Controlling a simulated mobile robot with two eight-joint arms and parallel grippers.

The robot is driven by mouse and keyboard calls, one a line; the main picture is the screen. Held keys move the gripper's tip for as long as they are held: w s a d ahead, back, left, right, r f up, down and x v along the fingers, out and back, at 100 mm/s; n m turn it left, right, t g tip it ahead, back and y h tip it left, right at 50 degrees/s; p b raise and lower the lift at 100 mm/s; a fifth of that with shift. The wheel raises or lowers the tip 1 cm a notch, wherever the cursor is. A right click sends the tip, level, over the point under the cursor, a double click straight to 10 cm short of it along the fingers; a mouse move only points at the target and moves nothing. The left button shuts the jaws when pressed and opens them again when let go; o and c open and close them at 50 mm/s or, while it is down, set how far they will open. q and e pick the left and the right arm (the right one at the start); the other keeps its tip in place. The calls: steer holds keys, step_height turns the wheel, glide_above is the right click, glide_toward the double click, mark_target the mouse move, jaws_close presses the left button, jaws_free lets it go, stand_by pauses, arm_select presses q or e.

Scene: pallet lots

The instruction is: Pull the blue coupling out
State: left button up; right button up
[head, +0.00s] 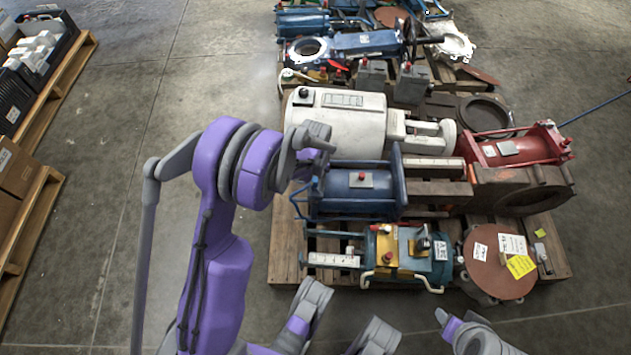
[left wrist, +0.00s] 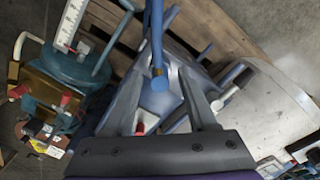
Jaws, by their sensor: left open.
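The blue coupling (head: 362,190) is a blue cylinder with end flanges, tie rods, a pale label and a red knob. It lies across the pallet's left-middle part, between the big white cylinder and the teal unit. My left gripper (head: 303,165) is over its left end, partly hidden behind my own purple wrist. In the left wrist view my left gripper (left wrist: 160,95) is open, its two grey fingers spread over the blue coupling (left wrist: 172,70). A blue bar of it with a rounded end shows between the fingers. I cannot tell whether the fingers touch it.
The white cylinder (head: 335,125) lies close behind. The teal unit (head: 378,245) is close in front, and a brown block (head: 520,188) is to the right. Several other units crowd the pallet (head: 286,235). Bare floor (head: 110,210) lies left of it.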

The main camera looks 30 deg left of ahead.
stand_by(0.7)
arm_select(q)
jaws_close()
steer(key=shift+r, duration=0.15)
stand_by(1.2)
steer(key=shift+r+p, duration=2.05)
steer(key=shift+r, duration=0.85)
